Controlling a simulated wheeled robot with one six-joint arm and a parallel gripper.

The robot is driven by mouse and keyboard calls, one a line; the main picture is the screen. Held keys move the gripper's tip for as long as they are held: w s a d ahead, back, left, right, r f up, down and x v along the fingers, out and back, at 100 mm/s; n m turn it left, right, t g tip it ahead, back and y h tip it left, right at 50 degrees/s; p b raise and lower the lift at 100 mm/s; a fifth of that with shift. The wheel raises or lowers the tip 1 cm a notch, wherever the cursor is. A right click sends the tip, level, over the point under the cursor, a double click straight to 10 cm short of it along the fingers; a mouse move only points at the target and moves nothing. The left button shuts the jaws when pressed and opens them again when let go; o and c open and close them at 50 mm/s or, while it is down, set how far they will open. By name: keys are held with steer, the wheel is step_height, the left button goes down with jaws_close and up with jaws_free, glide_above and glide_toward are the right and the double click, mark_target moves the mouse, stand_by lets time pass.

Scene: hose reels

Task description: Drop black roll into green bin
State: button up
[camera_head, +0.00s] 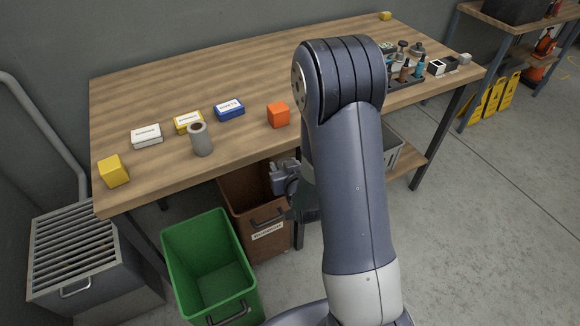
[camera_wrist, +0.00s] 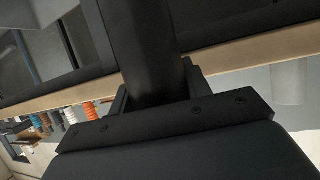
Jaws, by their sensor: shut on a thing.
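The black roll (camera_wrist: 145,45) fills the upper middle of the wrist view as a dark cylinder. My gripper (camera_wrist: 156,92) is shut on it, with a finger on each side. In the head view, part of my gripper (camera_head: 285,178) shows beside my arm at the table's front edge, above and right of the brown bin. My arm hides most of it there, and I cannot make out the roll clearly. The green bin (camera_head: 210,265) stands on the floor at lower left, open and empty, left of my gripper.
A brown bin (camera_head: 240,192) stands right of the green one, partly under the wooden table (camera_head: 240,75). On the table are a grey roll (camera_head: 201,140), an orange block (camera_head: 278,115), a yellow block (camera_head: 113,171) and small boxes. A slatted grey box (camera_head: 75,250) stands left.

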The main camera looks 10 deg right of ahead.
steer(key=s+a+f+n+g+y+b, duration=0.2)
steer(key=a+f+n+y+b, duration=0.2)
steer(key=a+f+b, duration=1.1)
steer(key=s+a+f+n+g+y+b, duration=0.15)
steer(key=a+f+n+y+b, duration=0.45)
steer(key=a+b, duration=1)
step_height(320, 180, down, 8)
steer(key=d+m+h+b, duration=0.1)
steer(key=d+m+b, duration=0.1)
steer(key=b, duration=0.4)
steer(key=shift+s+h+b, duration=0.25)
steer(key=shift+h+b, duration=0.15)
steer(key=o, duration=1.1)
